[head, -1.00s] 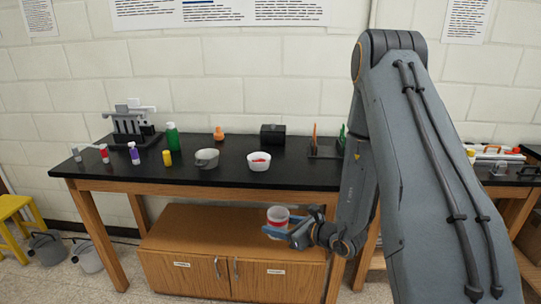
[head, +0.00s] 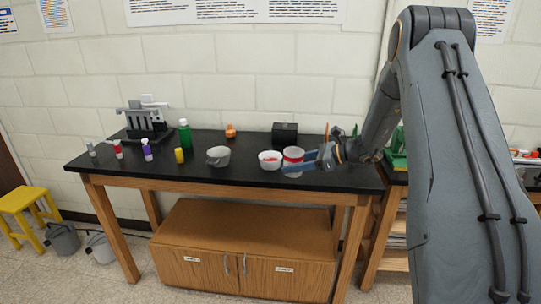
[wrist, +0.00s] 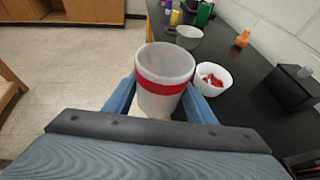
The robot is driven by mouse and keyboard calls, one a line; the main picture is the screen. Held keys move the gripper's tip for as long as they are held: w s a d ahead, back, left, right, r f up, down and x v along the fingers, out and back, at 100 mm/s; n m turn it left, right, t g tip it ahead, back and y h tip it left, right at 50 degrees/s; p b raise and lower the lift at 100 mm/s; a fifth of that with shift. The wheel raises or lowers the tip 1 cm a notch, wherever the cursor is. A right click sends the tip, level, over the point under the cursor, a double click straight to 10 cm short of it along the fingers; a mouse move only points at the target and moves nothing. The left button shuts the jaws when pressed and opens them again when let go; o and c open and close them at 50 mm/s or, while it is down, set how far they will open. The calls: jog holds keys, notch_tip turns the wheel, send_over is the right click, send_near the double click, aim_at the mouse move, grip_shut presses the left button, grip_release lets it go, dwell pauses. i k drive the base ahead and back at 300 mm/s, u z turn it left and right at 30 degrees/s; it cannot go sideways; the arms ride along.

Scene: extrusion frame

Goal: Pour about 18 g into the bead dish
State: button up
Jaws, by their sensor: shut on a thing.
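My gripper (wrist: 160,104) is shut on a translucent white cup (wrist: 163,62) with a red band, its blue fingers on either side of the cup. The cup is about upright, and its contents cannot be made out. In the head view the cup (head: 292,155) and my gripper (head: 308,165) are at the right part of the black bench. A white bowl (head: 269,160) with red pieces in it, which looks like the bead dish, sits just left of the cup. In the wrist view the bowl (wrist: 212,78) is right of the cup, apart from it.
A grey pot (head: 218,156) stands left of the bowl. A black box (head: 284,135) and an orange item (head: 230,131) are behind. Several small bottles and a grey rack (head: 145,118) are at the left. The bench front edge is clear.

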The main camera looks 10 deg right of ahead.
aim_at(266, 166)
jog(key=i, duration=0.95)
